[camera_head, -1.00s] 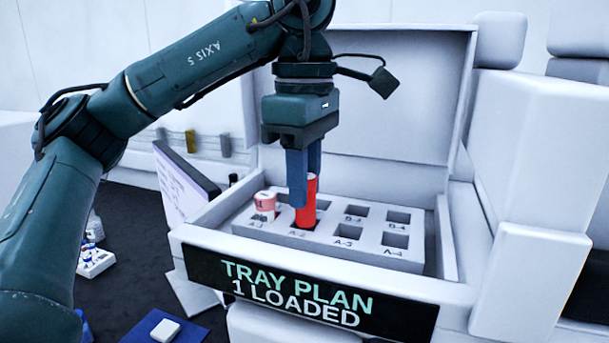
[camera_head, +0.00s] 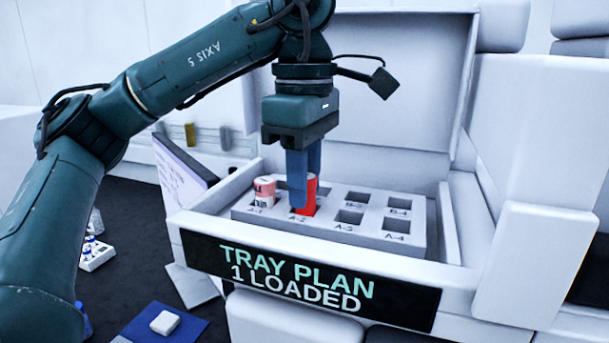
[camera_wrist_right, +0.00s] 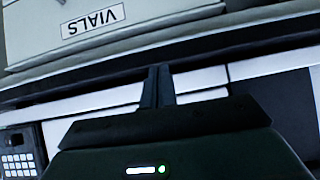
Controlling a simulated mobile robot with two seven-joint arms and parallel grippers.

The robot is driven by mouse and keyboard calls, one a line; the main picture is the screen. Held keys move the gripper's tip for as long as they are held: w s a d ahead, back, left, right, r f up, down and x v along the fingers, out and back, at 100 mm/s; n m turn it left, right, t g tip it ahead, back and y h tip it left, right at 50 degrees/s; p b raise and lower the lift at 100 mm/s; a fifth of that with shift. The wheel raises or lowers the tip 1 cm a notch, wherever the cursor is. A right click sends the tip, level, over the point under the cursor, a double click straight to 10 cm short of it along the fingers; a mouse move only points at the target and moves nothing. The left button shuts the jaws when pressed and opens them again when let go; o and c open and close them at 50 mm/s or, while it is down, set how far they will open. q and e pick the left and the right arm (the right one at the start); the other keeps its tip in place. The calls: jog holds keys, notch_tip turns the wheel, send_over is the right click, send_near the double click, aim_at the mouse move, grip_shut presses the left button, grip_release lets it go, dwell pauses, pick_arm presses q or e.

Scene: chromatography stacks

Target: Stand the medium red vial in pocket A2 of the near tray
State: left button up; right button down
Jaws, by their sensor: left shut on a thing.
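The red vial (camera_head: 310,196) stands upright at pocket A-2 of the tray (camera_head: 371,236) in the head view. Its lower end is down in the pocket; how deep it sits is hidden. My left gripper (camera_head: 303,192) points straight down and is shut on the red vial, its fingers covering the vial's left side. In the right wrist view my right gripper (camera_wrist_right: 157,75) has its fingers together with nothing between them, away from the tray.
A pink-and-white vial (camera_head: 264,190) stands in pocket A-1, just left of my left fingers. Other visible pockets are empty. The tray sits inside a white open-lidded case whose front sign (camera_head: 295,278) reads "TRAY PLAN 1 LOADED". A "VIALS" label (camera_wrist_right: 93,21) shows in the right wrist view.

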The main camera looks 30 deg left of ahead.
pick_arm(q)
jog(key=shift+f, duration=0.5)
jog(key=o, duration=1.1)
jog(key=shift+c, duration=0.2)
jog(key=shift+o, duration=0.4)
jog(key=o, duration=0.3)
jog(key=shift+r, duration=0.1)
